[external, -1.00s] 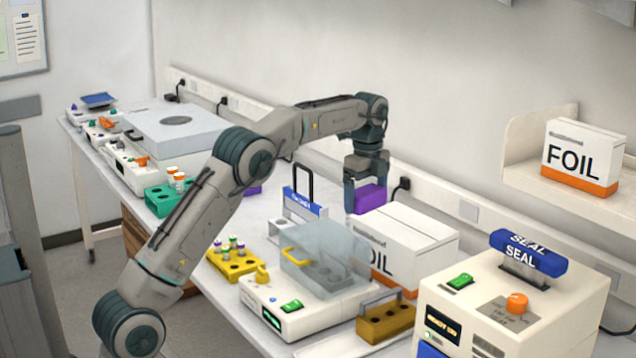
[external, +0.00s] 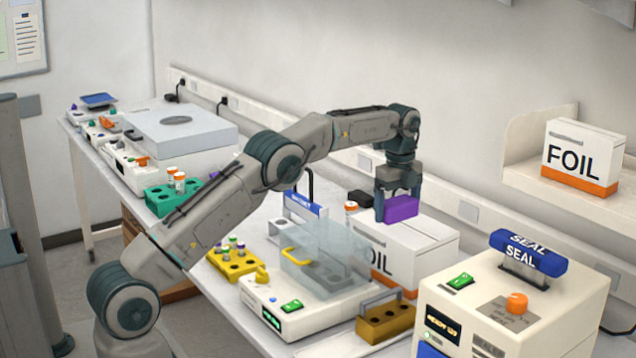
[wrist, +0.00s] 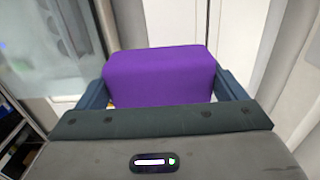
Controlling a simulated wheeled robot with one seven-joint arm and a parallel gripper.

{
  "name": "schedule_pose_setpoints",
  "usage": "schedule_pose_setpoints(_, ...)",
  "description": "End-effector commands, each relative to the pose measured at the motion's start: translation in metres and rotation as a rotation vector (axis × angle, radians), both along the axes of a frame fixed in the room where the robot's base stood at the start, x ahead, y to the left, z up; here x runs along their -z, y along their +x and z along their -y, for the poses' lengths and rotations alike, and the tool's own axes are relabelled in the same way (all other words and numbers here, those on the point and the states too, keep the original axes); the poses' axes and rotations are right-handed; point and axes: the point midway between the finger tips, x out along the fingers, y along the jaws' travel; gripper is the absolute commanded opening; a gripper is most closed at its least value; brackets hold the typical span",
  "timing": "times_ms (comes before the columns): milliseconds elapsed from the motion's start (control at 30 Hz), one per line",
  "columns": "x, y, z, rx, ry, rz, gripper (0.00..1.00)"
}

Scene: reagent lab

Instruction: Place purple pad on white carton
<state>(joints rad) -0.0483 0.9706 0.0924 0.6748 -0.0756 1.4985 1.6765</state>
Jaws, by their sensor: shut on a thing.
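The purple pad (external: 401,208) is a small purple block. My gripper (external: 397,205) is shut on it, with a finger on each side, as the wrist view also shows the pad (wrist: 160,78) between the fingers. The white carton (external: 425,245) with an orange lower band and partly hidden lettering stands on the bench. In the external view the pad overlaps the carton's top left part. I cannot tell whether the pad touches the carton's top.
A machine with a clear lid (external: 325,262) stands in front of the carton. A seal machine (external: 510,300) is at the right. A second FOIL carton (external: 582,158) sits on a wall shelf. An orange-capped item (external: 351,207) and a black plug (external: 360,197) show behind the carton.

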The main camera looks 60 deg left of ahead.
Motion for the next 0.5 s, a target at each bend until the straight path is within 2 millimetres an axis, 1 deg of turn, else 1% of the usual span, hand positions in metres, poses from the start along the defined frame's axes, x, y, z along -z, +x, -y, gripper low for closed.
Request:
schedule_pose_setpoints(100, 0.005, 0.005, -0.009, 0.000, -0.001, 0.000, 0.68)
schedule_pose_setpoints(233, 0.013, 0.005, -0.011, 0.001, -0.001, -0.002, 0.68)
schedule_pose_setpoints(400, 0.035, 0.005, -0.011, 0.001, 0.000, -0.003, 0.68)
schedule_pose_setpoints(500, 0.045, 0.005, -0.011, 0.001, 0.000, 0.000, 0.68)
